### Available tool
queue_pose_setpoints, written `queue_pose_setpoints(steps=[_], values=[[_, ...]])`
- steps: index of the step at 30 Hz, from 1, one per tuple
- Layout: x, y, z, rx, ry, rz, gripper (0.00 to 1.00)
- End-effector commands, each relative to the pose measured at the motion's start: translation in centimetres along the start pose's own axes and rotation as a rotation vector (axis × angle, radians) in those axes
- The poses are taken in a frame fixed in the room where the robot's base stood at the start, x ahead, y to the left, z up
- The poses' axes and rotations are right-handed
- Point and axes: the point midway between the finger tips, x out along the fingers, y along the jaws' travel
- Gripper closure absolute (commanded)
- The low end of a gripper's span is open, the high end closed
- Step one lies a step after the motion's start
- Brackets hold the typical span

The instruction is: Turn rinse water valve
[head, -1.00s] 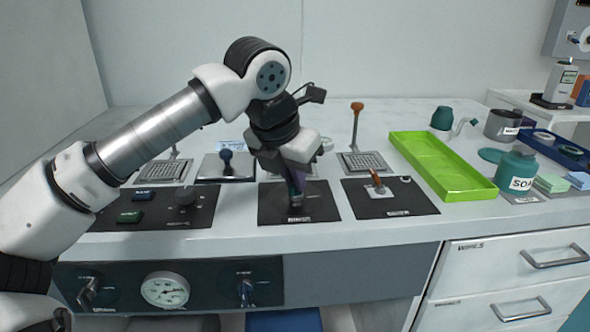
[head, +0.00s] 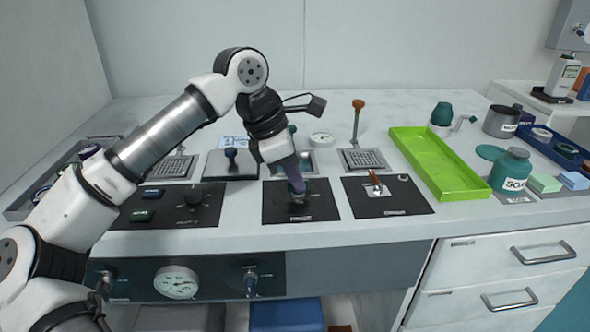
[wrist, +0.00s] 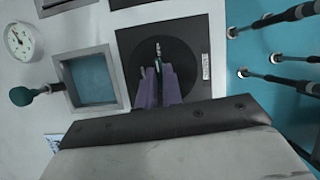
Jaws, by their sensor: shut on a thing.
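The valve (head: 298,200) stands on a black square panel (head: 325,212) in the middle of the table's front part. The panel's small label is too small to read. My gripper (head: 300,190) comes down on the valve from the upper left, tilted, with its purple fingers shut on the handle. In the wrist view, the fingers of my gripper (wrist: 158,78) close around the thin valve handle (wrist: 157,50), over a round dark disc on the panel (wrist: 128,45). Most of the handle is hidden between the fingers.
To the right is a panel with an orange-brown lever (head: 376,183); to the left, one with a dark knob (head: 194,196). A green tray (head: 440,165) and soap bottle (head: 511,170) stand right.

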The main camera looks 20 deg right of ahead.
Motion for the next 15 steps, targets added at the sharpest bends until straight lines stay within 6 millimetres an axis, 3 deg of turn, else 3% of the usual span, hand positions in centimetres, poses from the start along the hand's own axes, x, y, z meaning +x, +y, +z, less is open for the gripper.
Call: queue_pose_setpoints(steps=[15], values=[[-0.09,0.10,0.01,0.077,-0.001,-0.029,1.00]])
